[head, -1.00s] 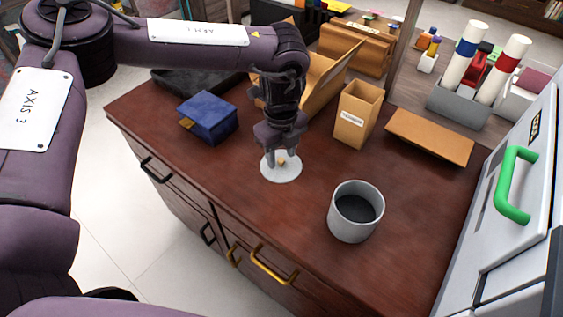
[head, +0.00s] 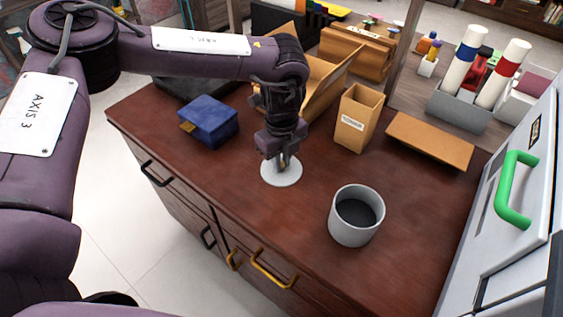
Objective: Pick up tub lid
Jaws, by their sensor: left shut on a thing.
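The tub lid (head: 283,178) is a flat, pale grey disc with a small tan knob at its middle. It lies on the dark red-brown desk, or very close above it; I cannot tell which. My left gripper (head: 283,164) points down over the lid's centre, shut on the knob, which its fingers mostly hide. The grey open tub (head: 356,216), dark inside, stands upright to the right and nearer to me, apart from the lid. My right gripper is not in view.
A blue box (head: 208,120) sits left of my left gripper. A tan open box (head: 357,118) and a flat brown board (head: 430,140) are at the right back. A white cabinet with a green handle (head: 516,188) borders the right side. The desk front (head: 230,190) is clear.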

